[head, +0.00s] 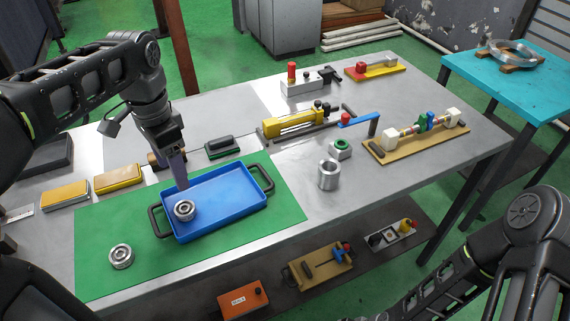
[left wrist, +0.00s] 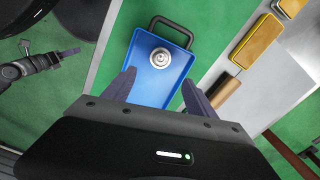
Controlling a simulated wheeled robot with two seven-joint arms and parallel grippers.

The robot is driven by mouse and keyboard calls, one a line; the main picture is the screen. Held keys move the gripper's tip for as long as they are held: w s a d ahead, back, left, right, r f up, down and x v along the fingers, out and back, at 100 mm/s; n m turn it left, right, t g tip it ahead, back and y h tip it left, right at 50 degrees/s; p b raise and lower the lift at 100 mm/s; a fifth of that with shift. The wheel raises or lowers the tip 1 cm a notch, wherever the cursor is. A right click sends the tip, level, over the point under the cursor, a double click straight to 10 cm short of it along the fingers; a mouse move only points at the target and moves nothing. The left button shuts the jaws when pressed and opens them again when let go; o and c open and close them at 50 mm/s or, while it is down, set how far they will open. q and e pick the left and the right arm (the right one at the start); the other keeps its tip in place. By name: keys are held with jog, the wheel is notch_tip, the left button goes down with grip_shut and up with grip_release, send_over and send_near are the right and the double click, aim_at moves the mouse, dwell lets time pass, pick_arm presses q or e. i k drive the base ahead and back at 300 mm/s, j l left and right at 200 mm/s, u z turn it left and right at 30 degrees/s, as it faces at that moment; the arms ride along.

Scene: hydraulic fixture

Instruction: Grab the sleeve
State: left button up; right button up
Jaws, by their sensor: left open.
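A short brown cylinder, which may be the sleeve, lies on its side in the left wrist view (left wrist: 226,93), outside the right-hand finger; in the head view (head: 153,159) my left gripper partly hides it.
Another bearing (head: 121,256) lies on the green mat (head: 215,262). Yellow blocks (head: 118,179) and a dark green-and-black block (head: 222,147) lie behind the tray. A yellow hydraulic cylinder (head: 293,122) and a wooden fixture board (head: 415,142) stand further right.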

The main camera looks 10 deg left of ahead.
aim_at(329, 171)
jog(key=i+l+u, duration=0.1)
jog(key=l, duration=0.35)
jog(key=i+l+u, duration=0.15)
jog(key=l, duration=0.25)
jog(key=i+l+u, duration=0.1)
jog(key=l, duration=0.4)
jog(key=i+l+u, duration=0.15)
jog(key=l, duration=0.3)
jog(key=i+l+u, duration=0.1)
jog(key=l, duration=0.4)
jog(key=i, duration=0.1)
